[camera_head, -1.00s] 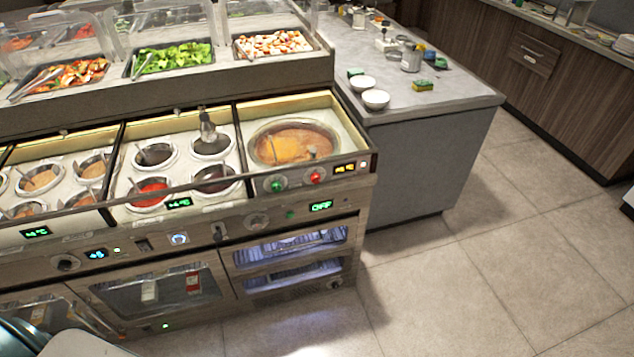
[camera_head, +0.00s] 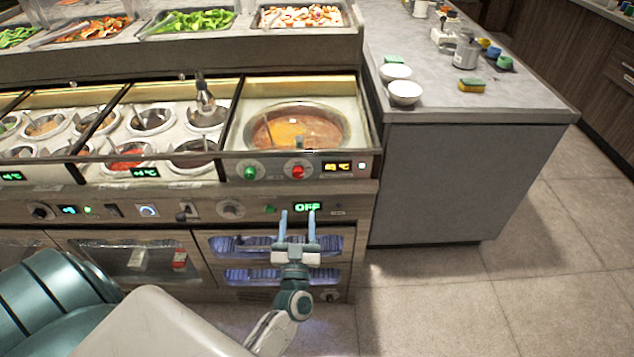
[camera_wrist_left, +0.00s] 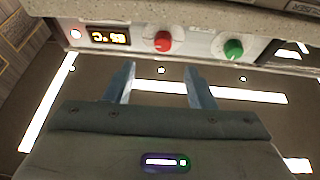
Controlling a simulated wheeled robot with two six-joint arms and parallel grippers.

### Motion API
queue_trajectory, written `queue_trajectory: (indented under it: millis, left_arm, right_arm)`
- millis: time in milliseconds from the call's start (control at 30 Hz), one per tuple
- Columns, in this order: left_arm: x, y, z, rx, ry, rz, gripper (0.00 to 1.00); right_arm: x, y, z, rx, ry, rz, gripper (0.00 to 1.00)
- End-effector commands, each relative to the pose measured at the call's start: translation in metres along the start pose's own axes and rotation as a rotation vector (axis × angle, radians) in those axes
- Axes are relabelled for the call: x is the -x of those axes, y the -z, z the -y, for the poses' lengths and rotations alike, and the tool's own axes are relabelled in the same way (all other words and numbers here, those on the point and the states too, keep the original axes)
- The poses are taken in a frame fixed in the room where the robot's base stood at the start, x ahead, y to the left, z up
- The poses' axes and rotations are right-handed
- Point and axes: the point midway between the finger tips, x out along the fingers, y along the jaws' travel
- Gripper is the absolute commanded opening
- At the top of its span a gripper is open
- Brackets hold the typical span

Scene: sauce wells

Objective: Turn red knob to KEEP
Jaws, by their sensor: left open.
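The red knob (camera_head: 298,171) is on the front panel below the round sauce well, between the green knob (camera_head: 250,172) and an amber display (camera_head: 337,167). My left gripper (camera_head: 297,212) is open and empty, below the red knob and in front of the lower panel, apart from the knob. In the left wrist view the red knob (camera_wrist_left: 162,41) lies beyond the open fingers (camera_wrist_left: 158,72), with the green knob (camera_wrist_left: 233,49) to its right. The label KEEP cannot be read. My right gripper is not in view.
The round well (camera_head: 297,128) holds orange-brown sauce. A green OFF display (camera_head: 307,207) is just behind the fingertips. Glass-fronted drawers (camera_head: 225,275) are below. A grey counter (camera_head: 465,180) stands to the right, with open floor before it.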

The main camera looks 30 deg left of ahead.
Motion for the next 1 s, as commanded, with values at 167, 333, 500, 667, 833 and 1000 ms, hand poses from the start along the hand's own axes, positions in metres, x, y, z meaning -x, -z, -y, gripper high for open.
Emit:
queue_trajectory:
  millis: [167,333,500,667,833,1000]
  left_arm:
    - [-0.021,0.006,0.001,0.001,0.005,-0.009,0.5]
    - [-0.055,0.006,0.001,0.001,0.004,-0.009,0.5]
    - [-0.084,0.005,0.001,0.0,0.003,-0.006,0.5]
    - [-0.102,0.004,0.001,0.001,0.003,-0.005,0.5]
    - [-0.107,0.003,0.001,0.001,0.003,-0.004,0.5]
    - [-0.108,0.003,0.001,0.001,0.003,-0.004,0.5]
  right_arm:
    - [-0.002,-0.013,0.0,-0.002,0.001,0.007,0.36]
    - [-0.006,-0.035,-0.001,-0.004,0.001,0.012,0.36]
    - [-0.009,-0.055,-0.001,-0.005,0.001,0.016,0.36]
    - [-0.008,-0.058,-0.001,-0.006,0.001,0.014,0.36]
    - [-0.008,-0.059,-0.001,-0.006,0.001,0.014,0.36]
    - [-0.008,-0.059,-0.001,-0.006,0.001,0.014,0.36]
